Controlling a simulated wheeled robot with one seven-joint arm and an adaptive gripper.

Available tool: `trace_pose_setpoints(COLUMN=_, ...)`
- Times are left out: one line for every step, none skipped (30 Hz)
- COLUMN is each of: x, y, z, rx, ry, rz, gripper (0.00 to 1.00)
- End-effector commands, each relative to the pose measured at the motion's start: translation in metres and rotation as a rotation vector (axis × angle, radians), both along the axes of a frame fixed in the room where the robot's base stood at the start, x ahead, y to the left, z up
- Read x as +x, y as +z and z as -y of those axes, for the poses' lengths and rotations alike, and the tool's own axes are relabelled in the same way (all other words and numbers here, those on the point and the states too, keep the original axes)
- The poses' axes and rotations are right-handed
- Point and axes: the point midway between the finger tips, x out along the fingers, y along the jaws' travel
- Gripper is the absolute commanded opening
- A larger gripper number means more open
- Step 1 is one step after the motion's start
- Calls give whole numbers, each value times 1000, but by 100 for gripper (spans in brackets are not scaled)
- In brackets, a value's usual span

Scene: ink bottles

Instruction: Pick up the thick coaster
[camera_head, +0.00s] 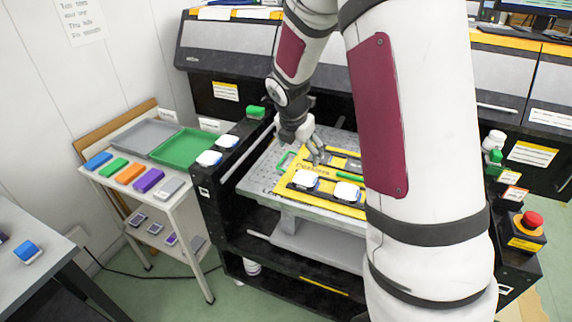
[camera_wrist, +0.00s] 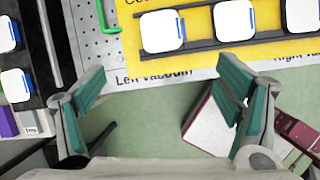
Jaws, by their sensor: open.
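Several white rounded-square pieces with blue edges look like coasters; I cannot tell which one is thick. Two of them, a left one (camera_head: 305,180) and a right one (camera_head: 346,191), sit on the yellow plate (camera_head: 287,187) in the head view. In the wrist view a row of them lies on the yellow plate (camera_wrist: 203,50), with one white piece (camera_wrist: 162,31) at the left of the row. My gripper (camera_head: 318,152) is above the perforated bed near the plate. In the wrist view its fingers (camera_wrist: 160,72) are spread wide with nothing between them.
More white pieces (camera_head: 208,158) lie on the black ledge left of the bed. A side cart holds a grey tray (camera_head: 146,137), a green tray (camera_head: 182,146) and several coloured blocks (camera_head: 130,173). A red button (camera_head: 532,219) is at the right. My arm hides the plate's right part.

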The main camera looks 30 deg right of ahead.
Motion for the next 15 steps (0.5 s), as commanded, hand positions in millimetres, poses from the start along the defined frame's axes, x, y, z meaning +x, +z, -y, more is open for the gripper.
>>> trace_pose_setpoints(x=2, y=-10, z=5, rx=-16, ry=49, rz=-25, gripper=85)
trace_pose_setpoints(x=4, y=-14, z=7, rx=-25, ry=76, rz=-35, gripper=85)
trace_pose_setpoints(x=6, y=-18, z=9, rx=-35, ry=106, rz=-46, gripper=85)
trace_pose_setpoints(x=7, y=-22, z=10, rx=-40, ry=125, rz=-53, gripper=85)
trace_pose_setpoints(x=8, y=-24, z=11, rx=-43, ry=138, rz=-58, gripper=85)
trace_pose_setpoints(x=9, y=-28, z=12, rx=-48, ry=151, rz=-64, gripper=85)
trace_pose_setpoints(x=10, y=-31, z=13, rx=-50, ry=157, rz=-67, gripper=85)
trace_pose_setpoints(x=11, y=-34, z=14, rx=-51, ry=161, rz=-68, gripper=85)
trace_pose_setpoints(x=12, y=-39, z=16, rx=-52, ry=164, rz=-69, gripper=85)
trace_pose_setpoints(x=13, y=-44, z=17, rx=-51, ry=165, rz=-69, gripper=85)
trace_pose_setpoints(x=14, y=-49, z=18, rx=-52, ry=164, rz=-70, gripper=85)
trace_pose_setpoints(x=16, y=-57, z=21, rx=-51, ry=163, rz=-70, gripper=85)
trace_pose_setpoints(x=17, y=-62, z=22, rx=-52, ry=163, rz=-71, gripper=85)
trace_pose_setpoints(x=19, y=-67, z=24, rx=-51, ry=163, rz=-71, gripper=85)
trace_pose_setpoints(x=21, y=-74, z=26, rx=-51, ry=164, rz=-69, gripper=85)
